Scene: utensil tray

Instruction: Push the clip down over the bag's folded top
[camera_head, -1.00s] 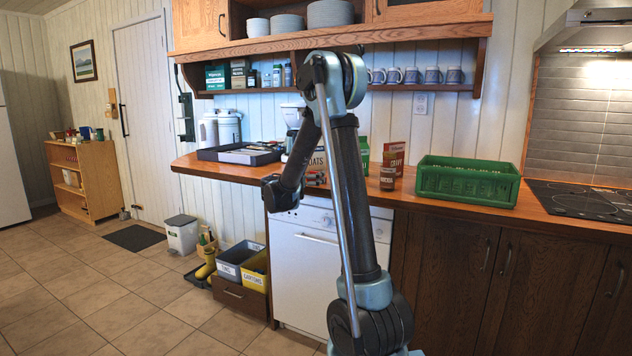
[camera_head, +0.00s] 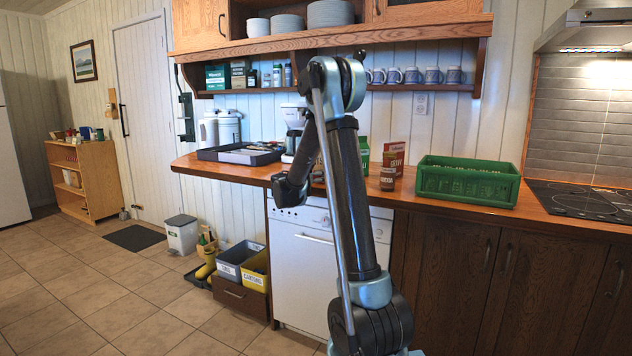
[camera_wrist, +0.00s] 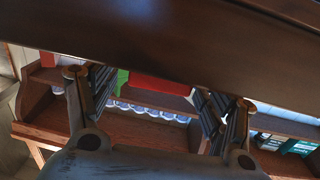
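My gripper (camera_wrist: 157,92) shows in the wrist view with its two fingers wide apart and nothing between them. In the head view my arm's end reaches to the front of the counter, and the fingers are hidden there behind my arm. The bag lettered OATS is covered by my arm in the head view. I cannot make out the bag, its folded top or the clip in the wrist view. That view looks upside down, with the dark wood of the counter (camera_wrist: 150,40) across its top.
A dark tray (camera_head: 240,155) lies to the left. Mugs (camera_head: 411,76) sit on the shelf above.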

